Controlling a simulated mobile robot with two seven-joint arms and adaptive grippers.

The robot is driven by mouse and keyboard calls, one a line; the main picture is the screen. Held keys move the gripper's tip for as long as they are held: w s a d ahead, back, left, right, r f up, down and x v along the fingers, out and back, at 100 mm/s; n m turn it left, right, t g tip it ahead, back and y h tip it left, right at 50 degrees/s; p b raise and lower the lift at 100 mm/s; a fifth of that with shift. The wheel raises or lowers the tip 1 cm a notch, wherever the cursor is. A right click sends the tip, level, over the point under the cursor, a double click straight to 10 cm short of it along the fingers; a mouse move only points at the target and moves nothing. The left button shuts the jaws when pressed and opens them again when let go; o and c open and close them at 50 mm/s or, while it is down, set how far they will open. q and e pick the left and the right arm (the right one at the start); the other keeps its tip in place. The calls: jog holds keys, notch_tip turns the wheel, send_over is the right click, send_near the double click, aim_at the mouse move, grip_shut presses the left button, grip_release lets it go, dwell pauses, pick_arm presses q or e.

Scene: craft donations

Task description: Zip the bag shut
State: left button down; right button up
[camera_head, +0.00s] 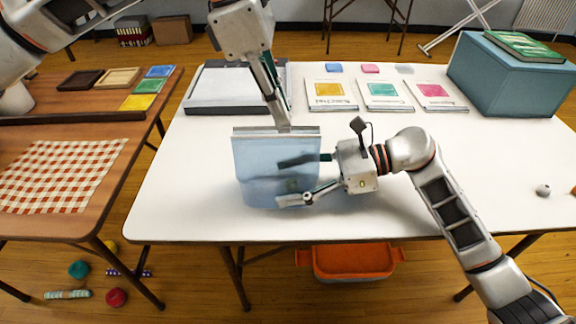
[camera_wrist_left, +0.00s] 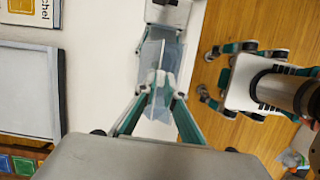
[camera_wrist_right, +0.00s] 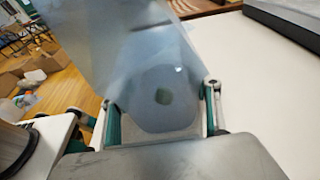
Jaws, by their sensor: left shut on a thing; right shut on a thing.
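A grey flat case (camera_head: 235,92) lies behind the bag. Several cards with colored squares (camera_head: 383,92) lie at the back, and a teal box (camera_head: 510,75) stands at back right. The white table (camera_head: 480,150) is mostly clear on the right. An orange bin (camera_head: 350,263) is below.

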pick_arm(q)
jog(key=shift+s+d, duration=0.15)
jog(key=shift+d, duration=1.75)
jog(key=c, duration=2)
grip_release()
jog(key=shift+c, duration=0.2)
jog(key=shift+c, duration=0.7)
jog(key=shift+r, duration=0.1)
notch_tip(320, 180, up, 7)
